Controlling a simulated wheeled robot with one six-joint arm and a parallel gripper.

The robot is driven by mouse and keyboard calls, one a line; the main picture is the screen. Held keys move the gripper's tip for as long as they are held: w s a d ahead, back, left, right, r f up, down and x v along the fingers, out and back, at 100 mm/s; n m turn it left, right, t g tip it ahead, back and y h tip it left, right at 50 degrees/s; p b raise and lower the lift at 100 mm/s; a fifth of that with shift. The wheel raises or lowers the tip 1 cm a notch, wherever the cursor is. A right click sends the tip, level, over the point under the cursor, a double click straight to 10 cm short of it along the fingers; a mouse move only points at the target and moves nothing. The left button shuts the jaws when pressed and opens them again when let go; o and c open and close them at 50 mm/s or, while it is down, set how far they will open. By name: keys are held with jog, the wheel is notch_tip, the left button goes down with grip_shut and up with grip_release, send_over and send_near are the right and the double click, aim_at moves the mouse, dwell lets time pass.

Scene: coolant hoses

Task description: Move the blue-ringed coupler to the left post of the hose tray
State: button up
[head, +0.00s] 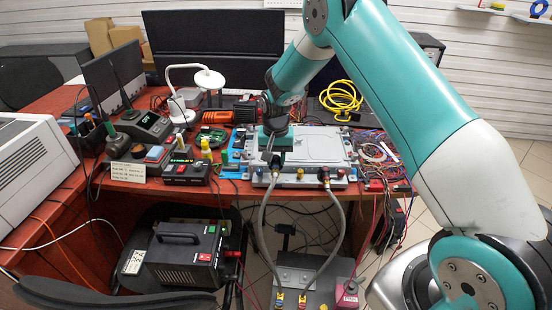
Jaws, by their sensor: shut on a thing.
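My gripper (271,156) points down at the left front corner of a grey flat unit on the bench. It is shut at the upper end of the left grey hose (261,222); the coupler there is mostly hidden by the fingers, and I cannot see its ring colour. A second hose (342,222) ends at a dark coupler (324,174) with a reddish part, upright on the unit's front edge. Both hoses hang down to fittings with small coloured marks on a grey block (318,283) below. I cannot tell which part is the hose tray or its left post.
The grey unit (312,146) sits on the red bench. Black boxes (186,172) and a white lamp (197,78) stand left of it, loose wires (380,160) right. A black power unit (178,255) stands below the bench. My arm covers the right side.

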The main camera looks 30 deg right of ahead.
jog(key=shift+r+p, duration=0.9)
jog(key=shift+r, duration=0.55)
jog(key=shift+f, duration=0.15)
jog(key=shift+f+b, duration=0.15)
jog(key=shift+b, duration=0.6)
jog(key=s+a, duration=0.9)
jog(key=s, duration=0.4)
jog(key=s+d+f+m+b, duration=0.15)
jog(key=f+m+b, duration=0.45)
jog(key=f+b, duration=0.95)
jog(key=s+d+f+m+b, duration=0.1)
jog(key=d+f+m+b, duration=0.3)
jog(key=f+b, duration=1.15)
jog(key=shift+m, duration=0.6)
jog(key=w+f+b, duration=0.1)
jog(key=f, duration=0.4)
jog(key=w+d+f+b, duration=0.1)
jog(key=w+f, duration=0.1)
jog(key=f, duration=0.3)
jog(key=w+d+f, duration=0.1)
jog(key=w+f, duration=0.1)
jog(key=f, duration=0.3)
jog(key=shift+d+f+b, duration=0.25)
jog(key=shift+f+b, duration=0.15)
